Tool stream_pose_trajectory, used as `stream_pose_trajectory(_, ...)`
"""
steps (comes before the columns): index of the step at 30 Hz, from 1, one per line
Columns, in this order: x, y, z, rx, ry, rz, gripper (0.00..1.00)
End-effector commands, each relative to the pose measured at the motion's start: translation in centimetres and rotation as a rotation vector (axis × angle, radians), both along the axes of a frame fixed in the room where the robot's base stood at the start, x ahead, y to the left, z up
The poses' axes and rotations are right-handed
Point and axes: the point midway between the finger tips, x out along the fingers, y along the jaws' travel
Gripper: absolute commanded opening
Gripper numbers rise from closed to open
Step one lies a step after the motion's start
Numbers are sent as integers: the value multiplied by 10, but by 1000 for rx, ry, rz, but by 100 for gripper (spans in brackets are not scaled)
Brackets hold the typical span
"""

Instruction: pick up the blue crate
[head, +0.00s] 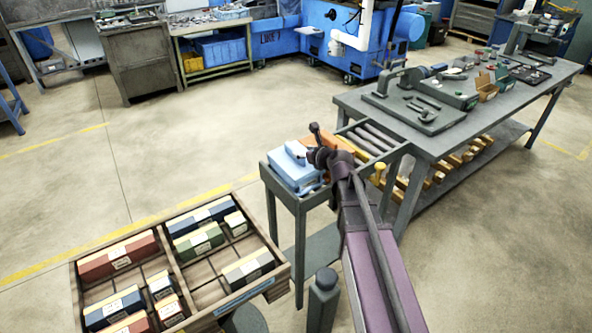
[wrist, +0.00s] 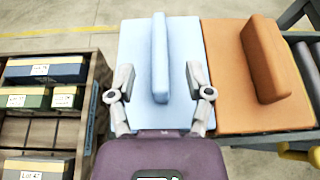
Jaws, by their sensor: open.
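The blue crate (head: 292,168) is a light blue block on a small grey stand beside the long workbench. In the wrist view the blue crate (wrist: 135,45) shows a flat top with a raised ridge (wrist: 160,60) along its middle. My gripper (wrist: 160,76) is open, with one finger on each side of the ridge and gaps between. In the head view my gripper (head: 322,148) is at the crate's right side and hides part of it. I cannot tell how high the fingers are above the top.
An orange block (wrist: 225,65) with a similar ridge stands close against the crate's right side. A wooden tray (head: 285,277) of labelled boxes lies to the left. Rollers (head: 375,138) and the grey workbench (head: 440,145) are to the right. Open floor (head: 180,140) lies behind.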

Motion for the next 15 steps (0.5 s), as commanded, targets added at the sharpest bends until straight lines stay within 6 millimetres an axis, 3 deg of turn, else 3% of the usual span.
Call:
stream_pose_trajectory(7, 6, 3, -5, -1, 0, 0, 66)
stream_pose_trajectory(15, 30, 16, -20, -1, 0, 0, 66)
